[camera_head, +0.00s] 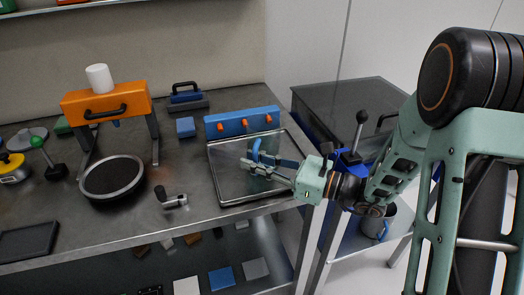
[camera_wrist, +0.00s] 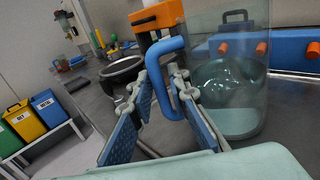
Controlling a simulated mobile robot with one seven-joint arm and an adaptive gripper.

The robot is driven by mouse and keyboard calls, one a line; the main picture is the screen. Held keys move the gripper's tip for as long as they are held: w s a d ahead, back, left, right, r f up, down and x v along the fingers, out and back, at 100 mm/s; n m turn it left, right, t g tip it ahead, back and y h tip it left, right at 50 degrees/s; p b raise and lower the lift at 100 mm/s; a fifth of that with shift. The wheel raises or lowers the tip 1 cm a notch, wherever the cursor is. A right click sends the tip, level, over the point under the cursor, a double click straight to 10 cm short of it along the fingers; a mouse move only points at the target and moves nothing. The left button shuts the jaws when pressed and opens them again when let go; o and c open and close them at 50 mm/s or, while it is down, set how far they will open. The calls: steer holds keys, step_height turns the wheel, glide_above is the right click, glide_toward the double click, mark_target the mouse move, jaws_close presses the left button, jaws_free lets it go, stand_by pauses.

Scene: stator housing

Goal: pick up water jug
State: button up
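The water jug (camera_wrist: 232,75) is a clear, see-through vessel with a thick blue handle (camera_wrist: 168,46), upright at the right of the wrist view. In the head view its blue handle (camera_head: 255,149) shows over the metal tray (camera_head: 228,199), while its clear body is hard to make out. My gripper (camera_wrist: 164,88) is open, its blue-padded fingers apart on either side of the handle. A gap shows between the pads and the handle. In the head view my gripper (camera_head: 250,165) reaches in from the right, low over the tray.
A blue block with orange knobs (camera_head: 240,122) stands behind the tray. Left are an orange stand (camera_head: 105,103) with a white cylinder on top, a round black dish (camera_head: 112,178) and a small crank part (camera_head: 170,198). A dark cabinet (camera_head: 345,105) stands right.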

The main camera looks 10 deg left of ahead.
mark_target(257, 149)
jaws_close()
steer(key=shift+r, duration=0.15)
steer(key=shift+r, duration=0.55)
step_height(257, 149, up, 2)
steer(key=shift+d+r+p, duration=0.1)
steer(key=shift+r+p, duration=0.15)
steer(key=shift+p, duration=0.3)
steer(key=s+d+r+p, duration=0.2)
steer(key=s+d+r, duration=0.4)
steer(key=d+r, duration=0.3)
steer(key=d, duration=0.3)
steer(key=shift+d, duration=0.25)
steer(key=shift+r, duration=0.1)
